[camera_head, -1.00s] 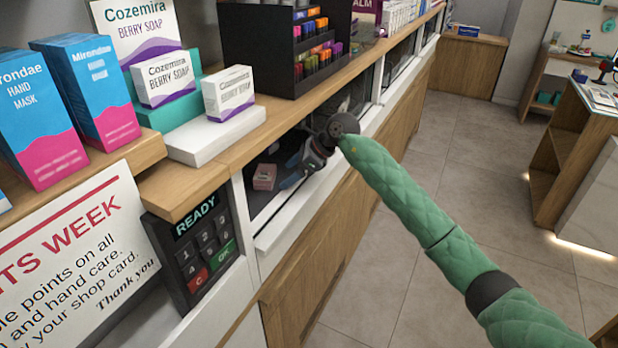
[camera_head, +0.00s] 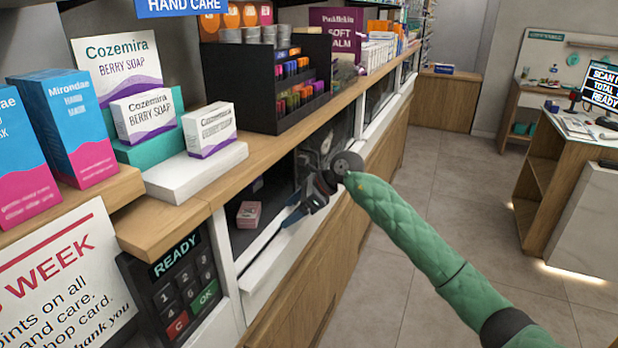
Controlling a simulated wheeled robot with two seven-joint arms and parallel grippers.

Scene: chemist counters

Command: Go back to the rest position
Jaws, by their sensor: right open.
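My right gripper (camera_head: 297,211), dark with bluish fingers, is at the front edge of an open compartment (camera_head: 262,233) under the wooden counter. It is open, with nothing seen between its fingers. My green padded right arm comes in from the lower right. A small pink box (camera_head: 249,214) lies inside the compartment, left of the gripper and apart from it. My left gripper is not in view.
The counter (camera_head: 262,148) above carries soap boxes (camera_head: 211,130), blue-and-pink hand mask boxes (camera_head: 78,125) and a black display rack (camera_head: 262,70). A keypad (camera_head: 178,285) is at lower left. The tiled floor (camera_head: 440,190) right of the counter is clear. A desk (camera_head: 560,150) stands farther right.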

